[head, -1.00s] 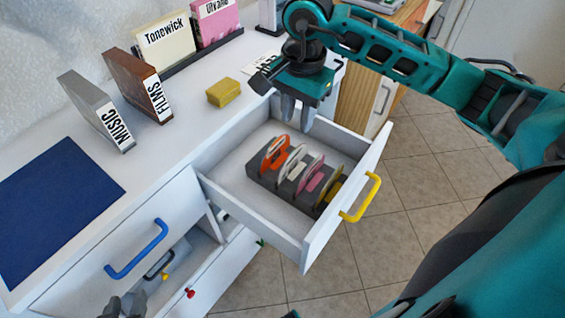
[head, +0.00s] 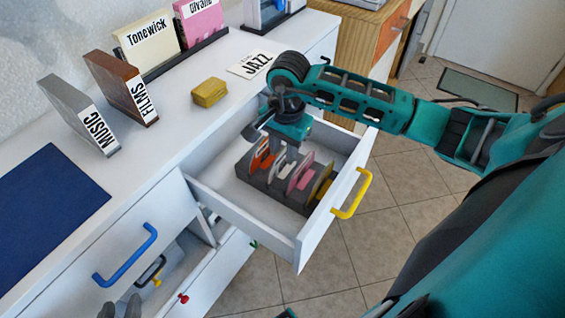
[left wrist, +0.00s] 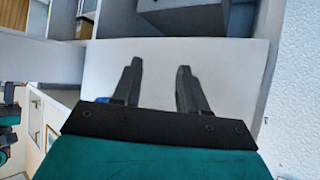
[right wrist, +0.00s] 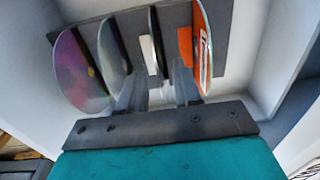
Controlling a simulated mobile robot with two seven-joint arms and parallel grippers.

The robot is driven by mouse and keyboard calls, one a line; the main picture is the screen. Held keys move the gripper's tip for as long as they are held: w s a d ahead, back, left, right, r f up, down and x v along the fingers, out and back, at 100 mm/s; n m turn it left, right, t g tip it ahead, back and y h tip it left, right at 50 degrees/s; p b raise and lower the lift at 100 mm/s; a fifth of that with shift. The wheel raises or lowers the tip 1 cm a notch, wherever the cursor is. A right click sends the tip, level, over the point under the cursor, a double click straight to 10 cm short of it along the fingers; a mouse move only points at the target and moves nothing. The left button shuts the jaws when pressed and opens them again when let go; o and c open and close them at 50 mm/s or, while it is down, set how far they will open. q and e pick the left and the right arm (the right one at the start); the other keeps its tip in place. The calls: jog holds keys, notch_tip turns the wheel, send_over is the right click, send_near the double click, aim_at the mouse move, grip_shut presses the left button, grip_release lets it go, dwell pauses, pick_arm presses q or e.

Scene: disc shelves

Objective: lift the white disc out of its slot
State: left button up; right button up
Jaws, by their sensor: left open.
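The white disc (head: 282,170) stands on edge in a dark rack (head: 258,183) inside the open drawer, between the orange disc (head: 262,159) and the pink disc (head: 302,177). My right gripper (head: 287,153) points down over the rack and partly hides the white disc. In the right wrist view its fingers (right wrist: 160,80) are apart, one on each side of the thin white disc (right wrist: 158,42); I cannot tell whether they touch it. My left gripper (head: 121,306) shows at the lower left edge; its fingers (left wrist: 158,75) are open and empty.
A yellow disc (head: 322,188) stands at the rack's near end. The drawer's front with its yellow handle (head: 353,195) and its walls surround the rack. On the counter are a JAZZ card (head: 250,64), a yellow box (head: 209,92) and upright MUSIC and FILMS cases.

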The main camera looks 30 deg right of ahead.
grip_shut()
jog(key=shift+r, duration=0.1)
dwell(0.6)
